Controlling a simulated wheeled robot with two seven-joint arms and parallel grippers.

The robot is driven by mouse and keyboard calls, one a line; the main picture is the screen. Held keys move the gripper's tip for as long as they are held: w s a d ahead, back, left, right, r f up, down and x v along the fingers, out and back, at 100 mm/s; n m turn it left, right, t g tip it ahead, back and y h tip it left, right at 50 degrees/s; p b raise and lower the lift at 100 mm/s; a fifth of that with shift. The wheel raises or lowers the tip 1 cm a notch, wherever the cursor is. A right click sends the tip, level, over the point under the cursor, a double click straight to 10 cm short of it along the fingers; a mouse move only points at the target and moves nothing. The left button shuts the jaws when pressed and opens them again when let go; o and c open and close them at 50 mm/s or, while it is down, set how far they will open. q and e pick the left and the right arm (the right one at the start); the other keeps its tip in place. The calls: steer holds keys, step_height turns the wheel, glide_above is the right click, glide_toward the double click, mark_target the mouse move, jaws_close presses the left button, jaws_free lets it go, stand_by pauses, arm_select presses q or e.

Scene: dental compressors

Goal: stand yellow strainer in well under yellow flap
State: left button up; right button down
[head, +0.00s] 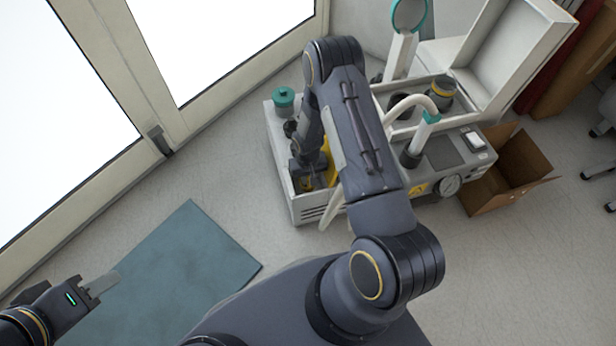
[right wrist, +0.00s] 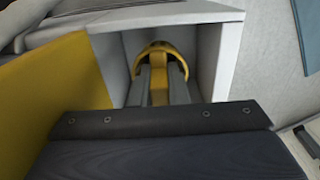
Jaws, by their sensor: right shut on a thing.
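The yellow strainer (right wrist: 160,52) shows in the right wrist view, down inside the pale-walled well (right wrist: 208,60). My right gripper (right wrist: 158,82) reaches into the well with its fingers shut on the strainer. The strainer's lower part and the well floor are hidden. The yellow flap (right wrist: 65,95) stands open to the left of the well in that view; in the head view the flap (head: 328,160) is partly behind my right arm. In the head view, my right gripper (head: 310,182) is largely hidden at the well. My left gripper (head: 100,285) is far away at lower left, over the floor, its finger gap unclear.
The compressor unit (head: 310,212) carries a teal-capped jar (head: 284,98), a white hose (head: 408,102) and a gauge (head: 448,186). An open lid (head: 505,55) rises at the back. A cardboard box (head: 510,170) stands right. A teal mat (head: 180,260) lies on clear floor at left.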

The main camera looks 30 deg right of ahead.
steer(key=shift+f+b, duration=1.4)
steer(key=shift+f, duration=0.3)
steer(key=c, duration=1.3)
jaws_free()
steer(key=shift+d, duration=0.1)
steer(key=c, duration=0.4)
steer(key=shift+r, duration=0.1)
steer(key=shift+r+p, duration=2.65)
steer(key=shift+r, duration=1.3)
